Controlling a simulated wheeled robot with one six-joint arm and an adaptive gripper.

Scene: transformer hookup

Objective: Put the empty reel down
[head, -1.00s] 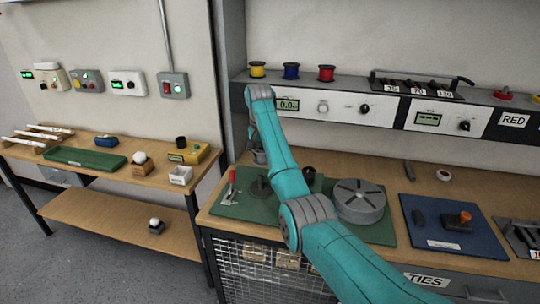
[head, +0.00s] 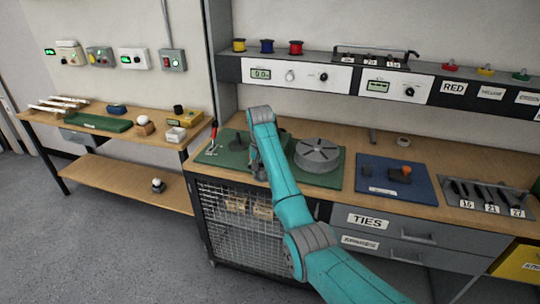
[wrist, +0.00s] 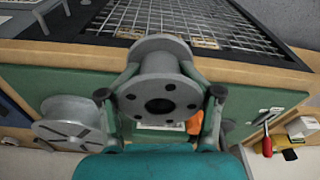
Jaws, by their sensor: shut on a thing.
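My gripper (wrist: 160,96) is shut on a grey flanged reel with no wire on it, the empty reel (wrist: 158,68). Its near flange shows a dark centre hole ringed by small holes. In the wrist view the reel is in front of the green mat (wrist: 60,88), near the bench's front edge; its height above the mat is unclear. In the head view my gripper (head: 258,168) is over the mat's front (head: 335,180), and the arm hides most of the reel. A round grey slotted drum (head: 318,153) stands on the mat to the right.
A dark spindle-like piece (head: 238,143) and a red-handled clamp (head: 213,138) are on the mat's left part. A blue mat (head: 385,187) lies to the right. Yellow, blue and red reels stand on the shelf (head: 345,62). A mesh-fronted cage (head: 240,220) is below the bench.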

